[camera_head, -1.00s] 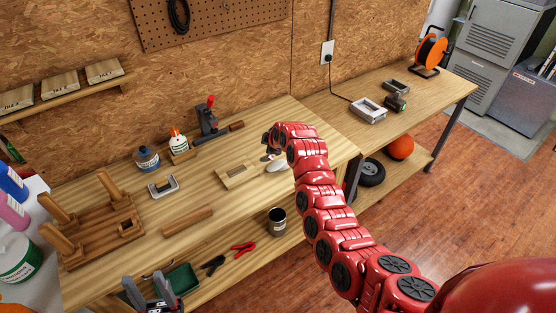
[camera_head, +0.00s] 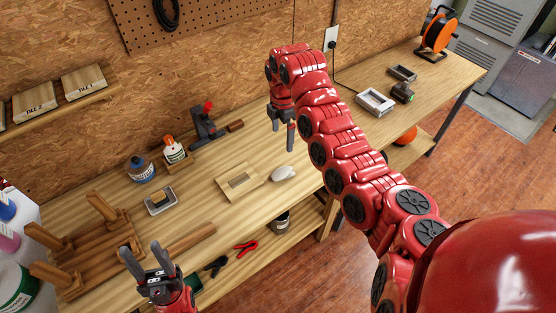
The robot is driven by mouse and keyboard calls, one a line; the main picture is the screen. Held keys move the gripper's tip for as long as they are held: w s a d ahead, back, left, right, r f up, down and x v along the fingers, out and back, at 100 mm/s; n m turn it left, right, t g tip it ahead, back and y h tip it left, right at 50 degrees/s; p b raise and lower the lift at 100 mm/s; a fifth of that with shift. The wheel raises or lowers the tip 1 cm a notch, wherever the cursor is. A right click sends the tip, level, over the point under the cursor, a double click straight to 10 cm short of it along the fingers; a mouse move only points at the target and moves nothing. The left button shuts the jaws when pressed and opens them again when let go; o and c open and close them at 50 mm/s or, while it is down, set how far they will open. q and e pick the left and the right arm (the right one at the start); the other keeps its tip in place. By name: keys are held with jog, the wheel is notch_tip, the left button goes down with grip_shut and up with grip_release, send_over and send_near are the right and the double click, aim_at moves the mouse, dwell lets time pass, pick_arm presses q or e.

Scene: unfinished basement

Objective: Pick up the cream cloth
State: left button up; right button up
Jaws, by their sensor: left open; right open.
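A small pale cream lump (camera_head: 283,173), which looks like the cream cloth, lies on the wooden workbench (camera_head: 235,215), beside the right end of a pale wooden block with a slot (camera_head: 238,181). My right gripper (camera_head: 284,137) hangs above the bench, higher in the picture than the lump, pointing down. Its fingers are apart and hold nothing. My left gripper (camera_head: 141,252) is at the front left of the bench, fingers apart, pointing up in the picture, and empty.
A wooden bar (camera_head: 190,240) lies near the front edge. Red pliers (camera_head: 246,247) and a can (camera_head: 281,222) are below.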

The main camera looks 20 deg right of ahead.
send_over(283, 171)
notch_tip(283, 171, down, 7)
jog(key=f, duration=0.1)
jog(key=f+p, duration=0.1)
jog(key=f, duration=0.1)
jog(key=shift+w+f, duration=0.25)
jog(key=shift+w, duration=0.1)
jog(key=shift+f+p, duration=0.3)
jog(key=shift+f, duration=0.15)
jog(key=shift+s+f+p, duration=0.1)
jog(key=shift+f+p, duration=0.15)
jog(key=shift+p, duration=0.05)
jog(key=f+p, duration=0.1)
jog(key=f, duration=0.2)
jog(key=shift+s+f+p, duration=0.1)
jog(key=shift+s+p, duration=0.1)
jog(key=shift+p, duration=0.2)
jog(key=shift+f, duration=0.9)
jog(key=c, duration=1.3)
